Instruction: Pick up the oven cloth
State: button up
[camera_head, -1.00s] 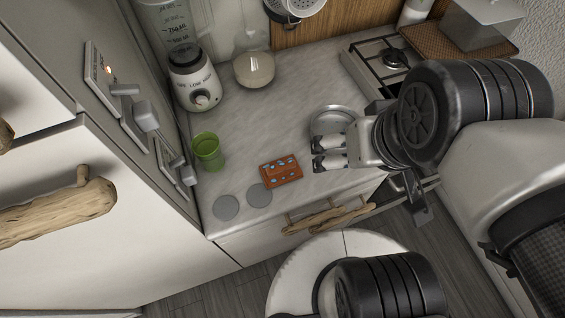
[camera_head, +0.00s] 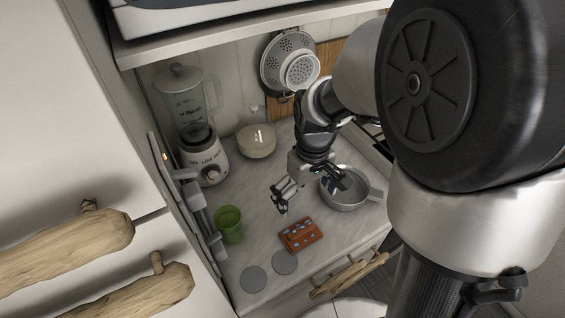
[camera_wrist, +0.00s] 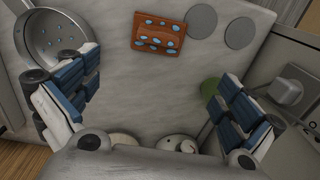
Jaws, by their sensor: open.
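The oven cloth (camera_head: 301,235) is a folded orange-brown cloth with light blue spots. It lies flat on the grey marbled counter near its front edge. In the wrist view the cloth (camera_wrist: 158,34) shows at the top middle, beyond my fingertips and apart from them. My gripper (camera_head: 309,192) is above the counter, behind the cloth in the head view. In the wrist view my gripper (camera_wrist: 158,88) has its two blue-padded fingers spread wide, with only bare counter between them.
A metal colander-like pan (camera_head: 346,189) stands right of the cloth, close to my gripper. A green cup (camera_head: 229,224) stands at left, with two grey discs (camera_head: 253,279) in front. A blender (camera_head: 203,155) and a bowl (camera_head: 256,141) stand at the back. Wooden handles (camera_head: 348,275) project at the front.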

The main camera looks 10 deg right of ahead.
aim_at(302, 228)
notch_tip(302, 228, down, 17)
jog(key=b, duration=0.6)
jog(key=shift+r, duration=0.25)
jog(key=shift+c, duration=0.6)
jog(key=shift+s, duration=0.1)
jog(key=c, duration=0.8)
jog(key=shift+c, duration=0.7)
jog(key=shift+r+p, duration=0.3)
jog(key=shift+r, duration=0.05)
jog(key=c, duration=0.4)
notch_tip(302, 228, up, 19)
jog(key=p, duration=0.6)
jog(key=shift+r, duration=0.15)
jog(key=shift+c, duration=0.9)
